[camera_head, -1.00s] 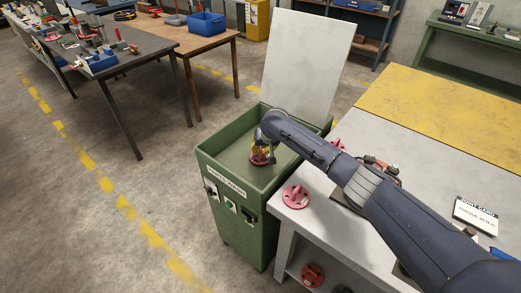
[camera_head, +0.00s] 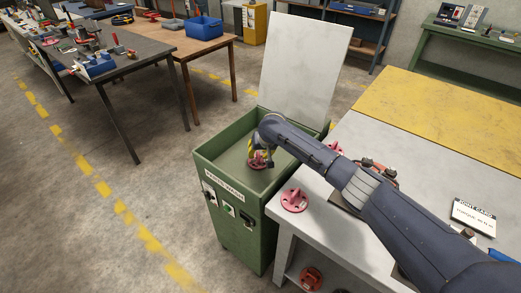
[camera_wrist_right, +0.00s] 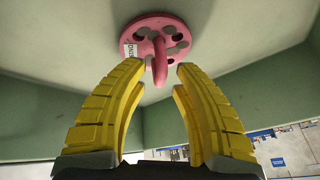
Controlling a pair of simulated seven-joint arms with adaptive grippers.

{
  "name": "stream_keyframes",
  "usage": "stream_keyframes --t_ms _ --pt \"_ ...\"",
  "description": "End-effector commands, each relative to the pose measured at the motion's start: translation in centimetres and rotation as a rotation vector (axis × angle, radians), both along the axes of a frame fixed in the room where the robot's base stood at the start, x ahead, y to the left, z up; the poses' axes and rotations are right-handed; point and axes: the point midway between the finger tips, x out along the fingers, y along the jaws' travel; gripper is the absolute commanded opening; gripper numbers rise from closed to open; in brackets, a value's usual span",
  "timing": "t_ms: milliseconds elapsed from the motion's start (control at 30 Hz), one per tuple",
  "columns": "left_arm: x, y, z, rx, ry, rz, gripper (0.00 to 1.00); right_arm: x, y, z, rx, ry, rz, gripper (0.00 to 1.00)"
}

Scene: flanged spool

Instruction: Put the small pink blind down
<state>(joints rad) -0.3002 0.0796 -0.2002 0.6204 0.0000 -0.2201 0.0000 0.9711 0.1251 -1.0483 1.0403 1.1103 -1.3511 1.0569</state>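A small pink blind (camera_head: 257,163), a round flange with holes and an upright grip, lies on the floor of the green parts washer (camera_head: 204,167). In the right wrist view the pink blind (camera_wrist_right: 178,30) shows its grip pointing toward my fingers and part of a white label. My right gripper (camera_head: 260,152) is down inside the washer over the blind. Its yellow fingers (camera_wrist_right: 162,68) are apart, with the grip between the tips and a small gap on each side. My left gripper is not in view.
The washer's pale lid (camera_head: 304,68) stands open behind it. A larger-looking pink blind (camera_head: 294,201) lies on the near corner of the grey bench (camera_head: 315,228). Another pink part (camera_head: 335,148) is partly hidden behind my arm. A red part (camera_head: 311,279) sits on the lower shelf.

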Motion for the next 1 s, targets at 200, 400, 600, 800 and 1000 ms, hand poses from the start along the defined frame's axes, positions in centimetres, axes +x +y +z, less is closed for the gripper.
stream_keyframes --t_ms 200,400,600,800,1000 --pt "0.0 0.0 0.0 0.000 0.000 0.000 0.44 -0.8 -0.4 1.8 0.002 -0.002 0.001 0.28" --pt "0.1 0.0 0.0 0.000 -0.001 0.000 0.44 -2.0 -1.2 4.7 0.001 -0.003 0.001 0.28" --pt "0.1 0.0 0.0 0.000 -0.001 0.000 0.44 -3.2 -1.8 7.6 0.002 -0.003 0.001 0.28" --pt "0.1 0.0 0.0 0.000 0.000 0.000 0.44 -4.1 -2.3 9.7 0.001 -0.003 0.001 0.28" --pt "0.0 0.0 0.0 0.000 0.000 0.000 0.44 -4.6 -2.5 10.6 0.001 -0.001 0.000 0.28"
